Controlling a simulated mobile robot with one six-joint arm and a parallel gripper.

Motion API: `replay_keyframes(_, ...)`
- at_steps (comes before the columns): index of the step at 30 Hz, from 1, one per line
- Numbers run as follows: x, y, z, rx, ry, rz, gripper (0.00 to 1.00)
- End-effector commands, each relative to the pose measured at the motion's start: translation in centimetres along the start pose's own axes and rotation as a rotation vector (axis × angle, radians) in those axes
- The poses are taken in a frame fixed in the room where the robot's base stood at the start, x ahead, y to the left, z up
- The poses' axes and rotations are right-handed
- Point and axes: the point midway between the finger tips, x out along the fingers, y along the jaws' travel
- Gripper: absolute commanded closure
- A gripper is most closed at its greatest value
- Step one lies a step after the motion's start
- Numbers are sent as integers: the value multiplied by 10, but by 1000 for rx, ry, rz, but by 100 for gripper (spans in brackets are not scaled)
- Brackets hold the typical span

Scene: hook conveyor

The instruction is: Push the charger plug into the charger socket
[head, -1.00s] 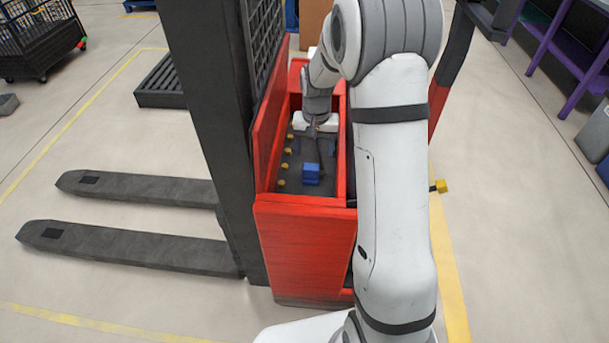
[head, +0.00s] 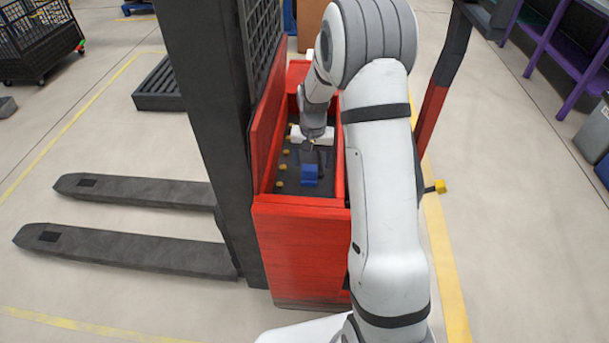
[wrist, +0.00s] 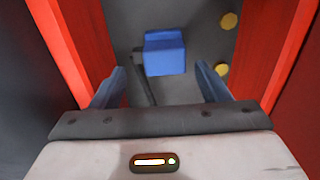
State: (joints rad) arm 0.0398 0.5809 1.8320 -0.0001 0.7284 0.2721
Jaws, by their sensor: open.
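A blue block (head: 310,175) sits on the dark floor inside the red truck body. It also shows in the wrist view (wrist: 165,53), with a dark bar or cable beside it. It looks like a charger connector, but I cannot tell whether it is the plug or the socket, and no separate mate is clear. My gripper (head: 308,146) is inside the red compartment, just beyond the block. In the wrist view my gripper (wrist: 159,70) is open and empty, its two bluish fingers apart, with the block ahead between them and not held.
Red walls (wrist: 70,40) stand close on both sides of the gripper. Several yellow caps (head: 280,183) line the compartment's left side. The dark mast (head: 205,120) rises to its left. Two forks (head: 125,245) extend left over open floor.

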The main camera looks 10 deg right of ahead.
Motion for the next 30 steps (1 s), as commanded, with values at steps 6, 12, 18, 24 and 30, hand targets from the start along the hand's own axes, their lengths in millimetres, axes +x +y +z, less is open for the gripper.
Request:
replay_keyframes(6,17,-4,2,0,-5,1,31)
replay_keyframes(12,45,-7,3,1,-4,1,31)
replay_keyframes(18,52,-7,2,1,0,0,31)
replay_keyframes(24,52,-7,2,2,0,0,31)
replay_keyframes(30,52,-6,2,2,0,0,43)
